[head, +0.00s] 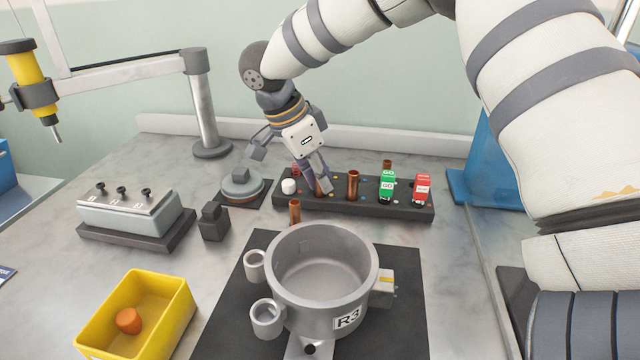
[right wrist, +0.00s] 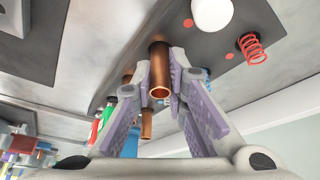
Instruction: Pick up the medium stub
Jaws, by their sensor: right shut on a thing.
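My right gripper (head: 320,186) is low over the back rack, towards its left part. In the right wrist view its two purple-grey fingers (right wrist: 160,78) are shut on a copper stub (right wrist: 160,60), an open-ended tube, with one finger on each side. In the head view the fingers largely hide this stub. I cannot tell whether it still touches the rack. Another copper stub (head: 353,185) stands upright in the rack to the right, and one more (head: 387,164) stands behind the green item. My left gripper is not in view.
The black rack (head: 400,211) also holds a white cap (head: 289,186), a green block (head: 387,184) and a red block (head: 422,188). A yellow bin (head: 170,335) is front left.

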